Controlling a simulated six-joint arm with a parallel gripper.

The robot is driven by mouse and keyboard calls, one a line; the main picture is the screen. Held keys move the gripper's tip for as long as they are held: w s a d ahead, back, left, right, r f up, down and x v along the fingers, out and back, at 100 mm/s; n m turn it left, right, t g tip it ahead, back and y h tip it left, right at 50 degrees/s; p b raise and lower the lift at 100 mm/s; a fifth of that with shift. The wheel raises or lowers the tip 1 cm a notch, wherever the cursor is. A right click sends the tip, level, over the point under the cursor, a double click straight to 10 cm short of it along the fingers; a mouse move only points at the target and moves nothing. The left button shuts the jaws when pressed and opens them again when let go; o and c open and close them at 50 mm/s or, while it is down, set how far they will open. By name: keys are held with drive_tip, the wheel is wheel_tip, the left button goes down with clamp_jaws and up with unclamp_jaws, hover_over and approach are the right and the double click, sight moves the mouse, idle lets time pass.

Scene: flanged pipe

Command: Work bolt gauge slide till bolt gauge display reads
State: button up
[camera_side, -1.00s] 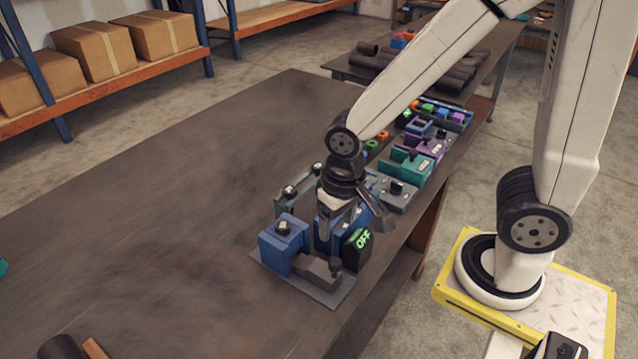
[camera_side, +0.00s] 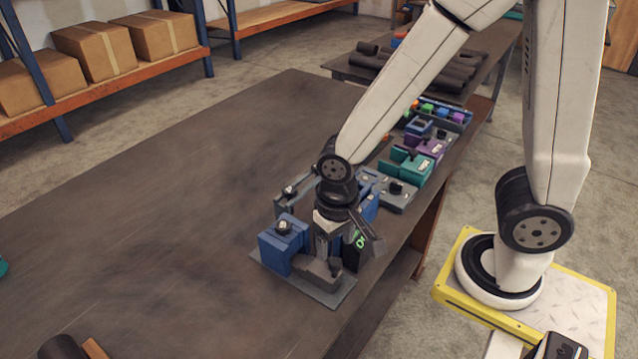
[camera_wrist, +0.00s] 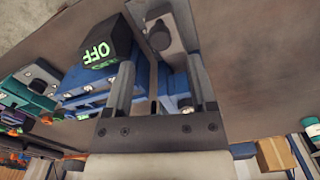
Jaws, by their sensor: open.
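The bolt gauge is a blue block (camera_side: 276,250) on a grey base plate at the table's near edge. Its grey slide (camera_side: 308,266) has a small dark upright knob and also shows in the wrist view (camera_wrist: 172,42). The black display (camera_wrist: 103,52) reads OFF in green. In the side view it is partly hidden behind a finger. My gripper (camera_side: 348,248) points down over the slide, and in the wrist view its two fingers (camera_wrist: 161,62) stand wide apart with the slide end between and beyond them. I cannot tell whether a finger touches the knob.
Grey, teal (camera_side: 405,166) and purple (camera_side: 431,147) fixtures stand in a row behind the gauge along the right table edge. A dark cylinder (camera_side: 62,347) lies at the front left. The middle of the table (camera_side: 180,190) is clear.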

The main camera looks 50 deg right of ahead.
sight(335, 261)
drive_tip(key=shift+f, duration=2.25)
clamp_jaws()
